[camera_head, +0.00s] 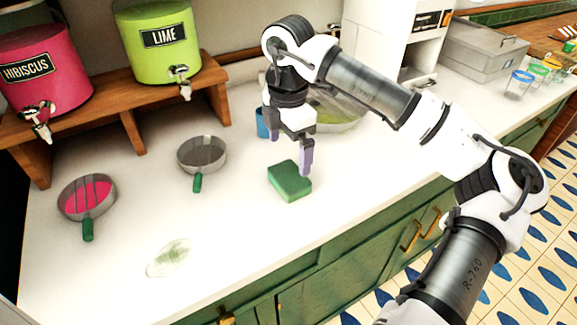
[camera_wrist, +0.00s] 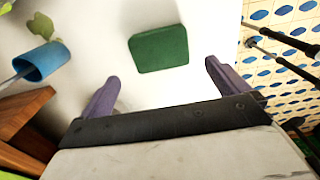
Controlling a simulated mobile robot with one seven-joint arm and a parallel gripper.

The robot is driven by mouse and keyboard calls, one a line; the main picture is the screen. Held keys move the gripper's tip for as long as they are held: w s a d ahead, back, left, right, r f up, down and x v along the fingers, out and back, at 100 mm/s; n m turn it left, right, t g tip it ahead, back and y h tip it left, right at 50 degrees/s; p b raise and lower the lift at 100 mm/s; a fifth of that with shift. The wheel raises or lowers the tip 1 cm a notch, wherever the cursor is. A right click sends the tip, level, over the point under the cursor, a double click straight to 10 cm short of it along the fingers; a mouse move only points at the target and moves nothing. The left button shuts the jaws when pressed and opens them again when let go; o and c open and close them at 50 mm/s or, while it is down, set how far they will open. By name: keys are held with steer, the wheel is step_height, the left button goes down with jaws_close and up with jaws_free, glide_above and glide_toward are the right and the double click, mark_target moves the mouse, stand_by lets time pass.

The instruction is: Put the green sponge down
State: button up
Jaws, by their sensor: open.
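The green sponge (camera_head: 289,181) lies flat on the white counter (camera_head: 235,235), near its front edge. My gripper (camera_head: 291,157) is just above and behind the sponge, with its purple fingers spread and nothing between them. In the wrist view the sponge (camera_wrist: 159,49) lies on the white surface beyond the fingertips of my gripper (camera_wrist: 163,72), apart from both fingers.
A blue cup (camera_head: 262,123) stands behind my gripper. Pink and lime dispensers (camera_head: 160,62) stand on a wooden shelf. The middle front counter is clear.

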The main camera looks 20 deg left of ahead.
step_height(320, 180, up, 5)
steer(key=shift+f, duration=0.1)
stand_by(0.6)
